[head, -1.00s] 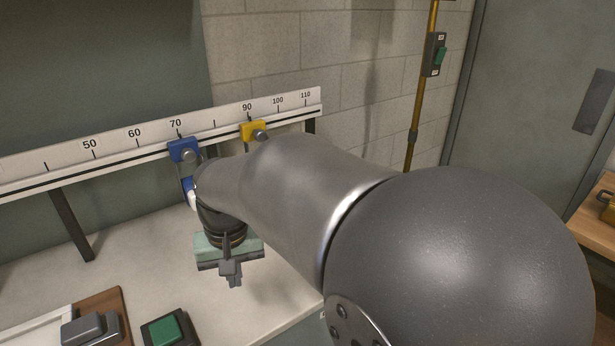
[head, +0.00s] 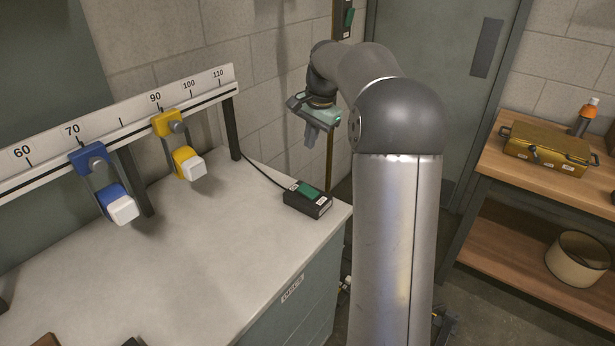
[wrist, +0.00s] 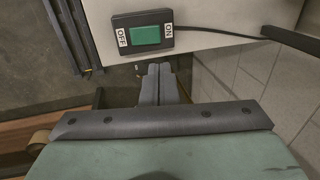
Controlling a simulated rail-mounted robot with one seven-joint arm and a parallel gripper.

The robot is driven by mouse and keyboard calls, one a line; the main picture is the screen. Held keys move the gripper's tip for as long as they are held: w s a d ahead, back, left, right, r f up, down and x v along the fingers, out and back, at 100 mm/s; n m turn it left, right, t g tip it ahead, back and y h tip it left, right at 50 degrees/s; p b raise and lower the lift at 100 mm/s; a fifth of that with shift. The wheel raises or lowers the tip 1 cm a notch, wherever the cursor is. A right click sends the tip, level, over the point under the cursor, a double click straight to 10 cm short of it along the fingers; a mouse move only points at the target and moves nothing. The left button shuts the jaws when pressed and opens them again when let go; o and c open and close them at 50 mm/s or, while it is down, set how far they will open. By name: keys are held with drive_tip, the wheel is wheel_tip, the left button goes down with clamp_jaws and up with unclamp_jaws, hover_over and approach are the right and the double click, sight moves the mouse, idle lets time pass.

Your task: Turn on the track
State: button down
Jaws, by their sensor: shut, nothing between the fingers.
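The track (head: 50,165) is a white rail with a number scale, raised on dark legs over the grey table. A black switch box (head: 318,208) with a green rocker (head: 305,188) lies at the table's right corner, with a dark cable running toward the track. In the wrist view the switch box (wrist: 115,22) shows OFF on the left and ON on the right; its rocker's tilt is unclear. My gripper (head: 310,138) is shut and empty, apart from the box; its fingertips (wrist: 158,68) point toward it.
Another green switch (head: 349,16) is on the wall pole behind my arm. The table middle (head: 200,240) is clear.

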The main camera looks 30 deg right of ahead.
sight(300, 186)
drive_tip(key=p+x, duration=0.1)
drive_tip(key=x, duration=1.3)
drive_tip(key=shift+s, duration=0.1)
drive_tip(key=p, duration=0.1)
drive_tip(key=g+p, duration=0.1)
drive_tip(key=p, duration=0.1)
drive_tip(key=shift+w+a+r+g+h, duration=0.1)
drive_tip(key=shift+w+a+g+h, duration=0.2)
drive_tip(key=shift+w+h, duration=0.1)
drive_tip(key=shift+w+a+f+g+h+p, duration=0.1)
drive_tip(key=shift+w+f+g+h+p, duration=0.25)
drive_tip(key=shift+g+p, duration=0.65)
drive_tip(key=shift+f, duration=0.2)
drive_tip(key=shift+s, duration=0.2)
